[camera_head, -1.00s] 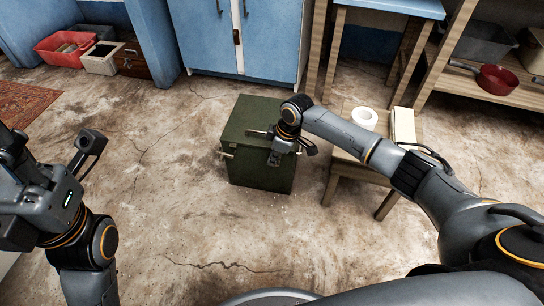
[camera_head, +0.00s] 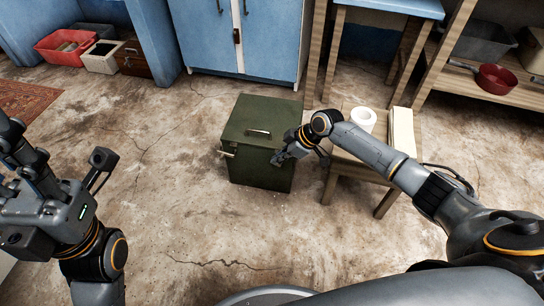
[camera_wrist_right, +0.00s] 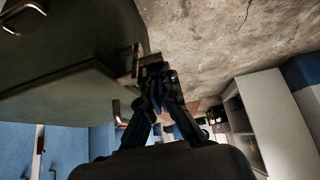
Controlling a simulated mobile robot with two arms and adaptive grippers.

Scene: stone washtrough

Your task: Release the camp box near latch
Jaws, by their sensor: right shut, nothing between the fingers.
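The dark green camp box (camera_head: 255,166) stands upright on the floor, its lid down. A pale handle (camera_head: 258,133) lies on the lid, and a pale metal fitting (camera_head: 228,154) sticks out at its left side. My right gripper (camera_head: 279,159) is shut and empty at the box's right front. In the right wrist view my gripper tips (camera_wrist_right: 154,66) are beside a small metal latch (camera_wrist_right: 136,62) on the box edge; I cannot tell if they touch. The box (camera_wrist_right: 60,45) fills the upper left there. My left gripper (camera_head: 14,135) is far left, its fingers unclear.
A wooden stool (camera_head: 360,175) with a white roll (camera_head: 364,120) and a pale block (camera_head: 402,130) stands close right of the box. A blue cabinet (camera_head: 215,40) is behind it. The floor in front and to the left is clear.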

